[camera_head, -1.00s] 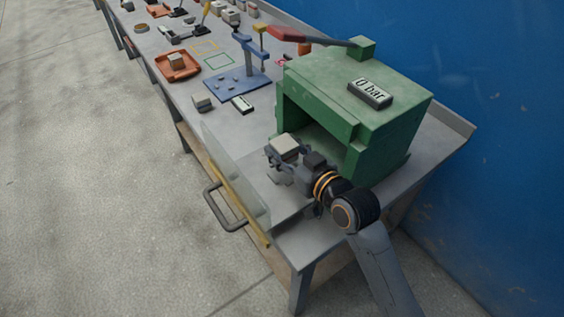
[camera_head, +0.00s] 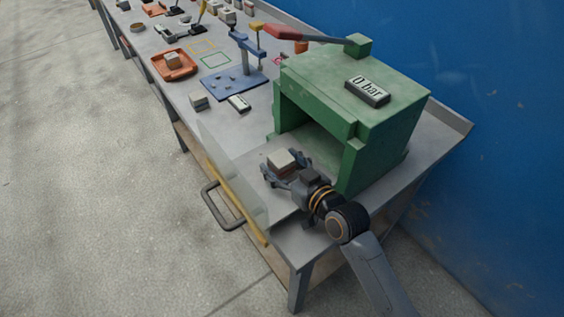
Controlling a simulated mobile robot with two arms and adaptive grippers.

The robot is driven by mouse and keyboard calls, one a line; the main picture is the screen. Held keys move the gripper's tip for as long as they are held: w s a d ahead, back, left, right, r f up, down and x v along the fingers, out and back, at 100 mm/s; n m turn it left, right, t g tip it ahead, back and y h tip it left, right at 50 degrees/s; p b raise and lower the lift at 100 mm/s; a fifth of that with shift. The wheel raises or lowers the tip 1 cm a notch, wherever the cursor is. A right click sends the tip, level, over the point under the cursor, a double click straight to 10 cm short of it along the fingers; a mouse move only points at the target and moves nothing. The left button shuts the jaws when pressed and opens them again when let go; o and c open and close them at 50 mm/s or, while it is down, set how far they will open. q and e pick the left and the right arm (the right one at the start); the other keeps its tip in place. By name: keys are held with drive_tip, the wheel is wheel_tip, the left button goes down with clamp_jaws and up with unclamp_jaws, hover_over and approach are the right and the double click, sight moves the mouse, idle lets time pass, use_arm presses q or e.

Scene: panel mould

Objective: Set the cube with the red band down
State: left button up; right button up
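A pale-topped cube (camera_head: 282,161) with a dull reddish-brown side sits between the fingers of my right gripper (camera_head: 281,171), in front of the green press's opening. The fingers lie close against both sides of the cube, and its top face is level. The gripper hides its lower part, so I cannot tell whether it touches the grey surface below. My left gripper is not in view.
The green press (camera_head: 345,110) with a "0 bar" display (camera_head: 367,91) stands behind the gripper. A clear guard (camera_head: 232,172) runs along the bench's front edge. A blue fixture (camera_head: 237,85), a grey cube (camera_head: 199,102) and an orange tray (camera_head: 190,69) lie further along the bench.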

drive_tip(key=shift+r, duration=0.1)
drive_tip(key=shift+s+d, duration=0.1)
drive_tip(key=b+v, duration=0.1)
drive_tip(key=v, duration=1)
drive_tip(key=shift+s+d+r, duration=0.2)
drive_tip(key=shift+s+d, duration=0.05)
drive_tip(key=shift+s, duration=0.05)
drive_tip(key=shift+f, duration=0.1)
